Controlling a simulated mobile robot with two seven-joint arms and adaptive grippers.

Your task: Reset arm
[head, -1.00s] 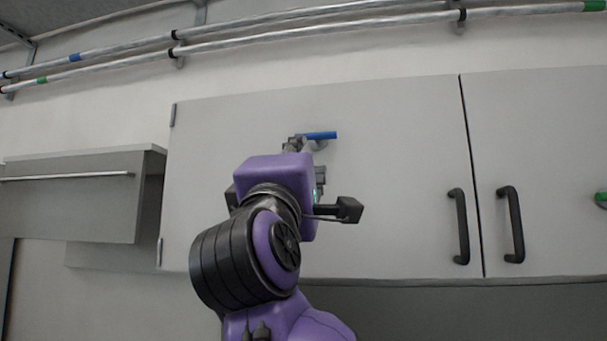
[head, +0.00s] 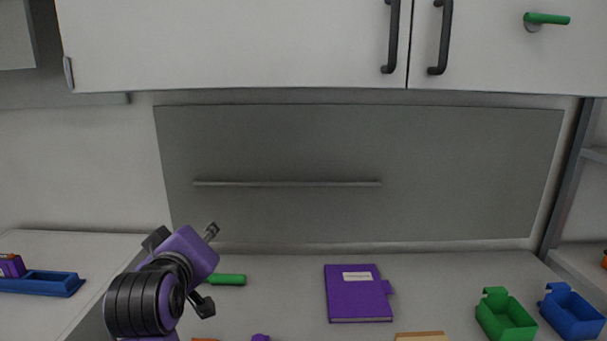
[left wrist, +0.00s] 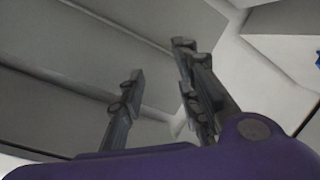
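My left arm comes in at the lower left of the head view. Its purple gripper (head: 212,231) is raised above the counter, in front of the grey panel, and points up and to the right. In the left wrist view its two dark fingers (left wrist: 158,80) stand apart with nothing between them. My right gripper is in neither view.
A purple notebook (head: 355,296), a green box (head: 506,318) and a blue box (head: 572,313) sit on the counter. A green cylinder (head: 228,280) lies just behind my left arm. A blue tray (head: 45,284) is at far left. Cabinet doors (head: 240,45) hang above.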

